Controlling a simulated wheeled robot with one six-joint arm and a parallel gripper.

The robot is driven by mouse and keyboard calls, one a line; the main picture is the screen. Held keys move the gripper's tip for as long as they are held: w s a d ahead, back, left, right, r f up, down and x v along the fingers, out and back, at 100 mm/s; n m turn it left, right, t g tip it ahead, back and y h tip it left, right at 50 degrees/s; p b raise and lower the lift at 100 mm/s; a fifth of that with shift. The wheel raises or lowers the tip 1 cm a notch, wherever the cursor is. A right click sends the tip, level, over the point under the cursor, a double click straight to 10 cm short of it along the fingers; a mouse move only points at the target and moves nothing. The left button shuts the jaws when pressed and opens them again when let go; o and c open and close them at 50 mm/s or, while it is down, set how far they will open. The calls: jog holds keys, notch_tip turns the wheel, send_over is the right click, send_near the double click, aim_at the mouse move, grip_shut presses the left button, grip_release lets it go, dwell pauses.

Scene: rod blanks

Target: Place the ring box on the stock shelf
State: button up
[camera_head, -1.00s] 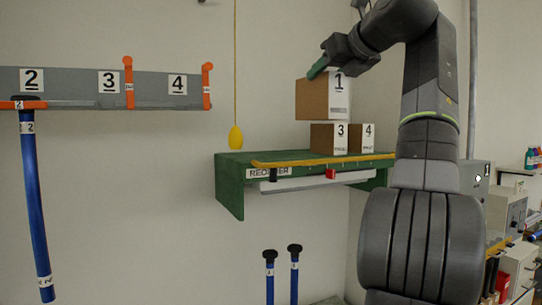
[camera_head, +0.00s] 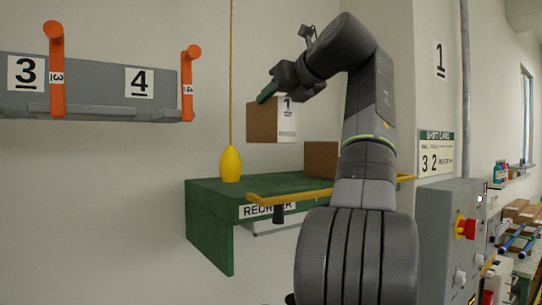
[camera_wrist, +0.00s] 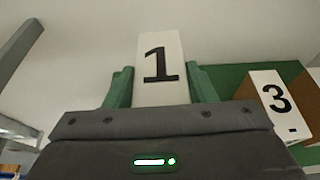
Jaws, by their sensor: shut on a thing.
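My gripper (camera_head: 268,98) is shut on a brown cardboard box (camera_head: 263,122) whose white face is marked 1. The held box hangs in the air above the green shelf (camera_head: 208,215), with a visible gap beneath it. In the wrist view, the green fingers sit on both sides of the white face marked 1 (camera_wrist: 160,70). No label reading "ring box" or "stock shelf" is legible.
Another cardboard box (camera_head: 321,158) stands on the shelf, partly hidden by my arm; a box marked 3 (camera_wrist: 272,100) shows in the wrist view. A yellow rail (camera_head: 290,195) runs along the shelf front. A yellow pendant (camera_head: 231,163) hangs nearby. A grey control cabinet (camera_head: 447,235) stands right.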

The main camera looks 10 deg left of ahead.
aim_at(278, 136)
jog(key=shift+s+f, duration=0.25)
jog(key=shift+f, duration=0.45)
jog(key=shift+w+f+b, duration=0.15)
jog(key=shift+f+b, duration=0.2)
jog(key=shift+f, duration=3.5)
jog(key=shift+f, duration=0.1)
jog(key=o, duration=1.5)
jog(key=shift+f, duration=0.1)
jog(key=shift+d+r, duration=0.2)
jog(key=shift+r, duration=0.05)
jog(key=b+v, duration=0.1)
jog(key=v, duration=1)
jog(key=shift+s+d+r, duration=0.1)
jog(key=shift+s+d, duration=0.05)
jog(key=shift+s, duration=0.25)
